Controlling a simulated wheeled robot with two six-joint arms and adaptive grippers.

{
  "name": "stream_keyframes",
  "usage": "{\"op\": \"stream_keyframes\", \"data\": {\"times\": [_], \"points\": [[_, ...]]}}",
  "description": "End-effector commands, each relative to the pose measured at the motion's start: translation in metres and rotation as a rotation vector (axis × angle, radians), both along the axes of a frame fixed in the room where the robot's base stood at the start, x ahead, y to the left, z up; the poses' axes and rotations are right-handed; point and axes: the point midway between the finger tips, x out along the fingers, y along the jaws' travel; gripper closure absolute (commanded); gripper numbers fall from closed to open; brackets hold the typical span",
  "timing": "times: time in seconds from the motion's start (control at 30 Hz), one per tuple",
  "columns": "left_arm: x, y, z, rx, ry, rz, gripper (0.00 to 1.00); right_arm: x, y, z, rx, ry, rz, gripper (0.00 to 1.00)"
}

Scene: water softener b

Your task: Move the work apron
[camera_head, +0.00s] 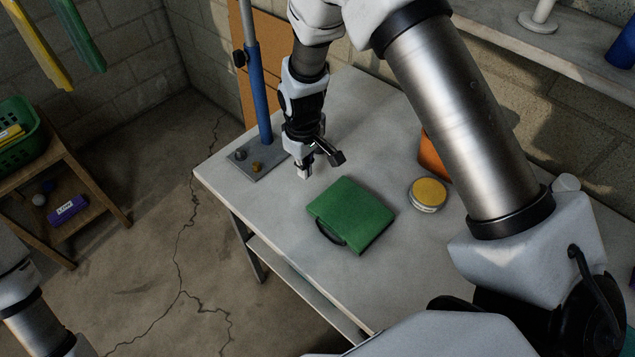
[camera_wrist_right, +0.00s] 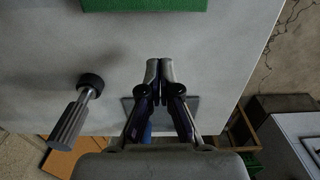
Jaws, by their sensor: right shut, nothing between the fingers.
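A green folded, slab-like item with a black loop on its front edge (camera_head: 352,213), which looks like the work apron, lies flat on the white table (camera_head: 350,103). Its green edge also shows at the top of the right wrist view (camera_wrist_right: 145,4). My right gripper (camera_head: 307,172) points down just behind and left of it, over the table and apart from the green item. Its fingers (camera_wrist_right: 160,66) are together and empty. My left gripper is out of view; only part of my left arm shows at the lower left.
A blue post on a grey base plate (camera_head: 262,158) stands close left of the right gripper. A yellow-lidded round tin (camera_head: 429,192) and an orange object (camera_head: 434,157) are right of the green item.

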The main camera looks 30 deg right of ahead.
Motion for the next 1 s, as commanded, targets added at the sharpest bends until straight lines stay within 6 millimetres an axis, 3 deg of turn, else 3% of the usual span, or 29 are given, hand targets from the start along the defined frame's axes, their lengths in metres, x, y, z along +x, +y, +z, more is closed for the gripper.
{"op": "stream_keyframes", "data": {"times": [0.2,0.5,1.0], "points": [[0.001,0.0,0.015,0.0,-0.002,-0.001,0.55,-0.001,0.0,-0.047,0.001,0.006,-0.001,1.0],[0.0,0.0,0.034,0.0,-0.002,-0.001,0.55,-0.036,-0.013,-0.048,0.002,0.002,-0.002,1.0],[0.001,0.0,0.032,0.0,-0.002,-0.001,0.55,-0.038,-0.014,-0.05,0.001,0.0,-0.001,1.0]]}}
